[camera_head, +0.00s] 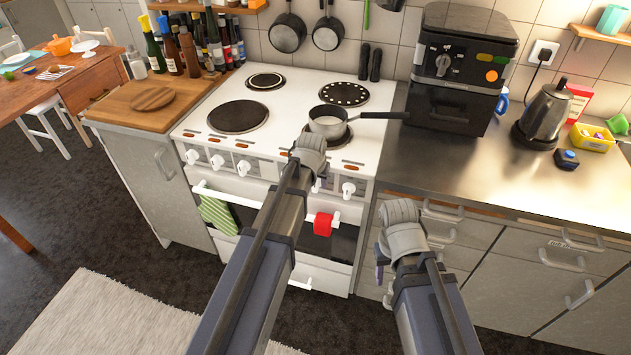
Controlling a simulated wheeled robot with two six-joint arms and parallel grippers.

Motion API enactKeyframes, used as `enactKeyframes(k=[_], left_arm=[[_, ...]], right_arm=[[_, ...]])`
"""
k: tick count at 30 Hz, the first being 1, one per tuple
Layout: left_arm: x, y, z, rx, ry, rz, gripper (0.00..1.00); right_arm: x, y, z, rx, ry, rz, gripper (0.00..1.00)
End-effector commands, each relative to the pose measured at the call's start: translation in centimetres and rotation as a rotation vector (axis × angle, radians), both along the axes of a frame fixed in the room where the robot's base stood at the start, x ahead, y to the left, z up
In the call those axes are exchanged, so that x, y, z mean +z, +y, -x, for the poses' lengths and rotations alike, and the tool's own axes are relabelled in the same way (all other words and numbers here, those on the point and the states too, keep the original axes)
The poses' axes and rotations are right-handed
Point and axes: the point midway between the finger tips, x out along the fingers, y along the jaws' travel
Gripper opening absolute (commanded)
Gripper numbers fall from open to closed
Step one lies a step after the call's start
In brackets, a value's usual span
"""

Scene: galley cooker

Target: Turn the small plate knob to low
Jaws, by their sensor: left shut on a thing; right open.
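The white cooker (282,101) has a row of white knobs along its front panel. Knobs show at the left (217,161) and at the right (348,189). I cannot read the marks beside them. My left gripper (305,155) is at the middle of this panel, shut on a knob there; its wrist hides that knob and the fingertips. A small dark plate (266,81) is at the back left of the hob. My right gripper (381,262) is open and empty, low in front of the drawers right of the cooker; its fingers are mostly hidden.
A saucepan (327,123) stands on the front right plate, handle to the right. A white oven rail (240,201) with a green striped towel (218,214) and a red cloth (323,224) runs below the knobs. The steel counter (450,165) is clear in front.

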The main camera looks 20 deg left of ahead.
Motion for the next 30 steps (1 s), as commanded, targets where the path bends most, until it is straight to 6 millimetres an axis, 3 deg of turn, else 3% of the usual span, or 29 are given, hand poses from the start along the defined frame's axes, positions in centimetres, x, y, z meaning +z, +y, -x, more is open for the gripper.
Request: enactKeyframes(k=[18, 30], left_arm=[[-0.9, -1.3, 0.0, -0.002, -0.017, -0.485, 0.00], [-0.8, -1.5, 0.0, 0.000, -0.022, -0.677, 0.00]], right_arm=[[-3.9, 0.0, 0.0, 0.000, 0.000, 0.000, 0.50], [-6.2, 0.0, 0.0, 0.001, 0.000, 0.000, 0.50]])
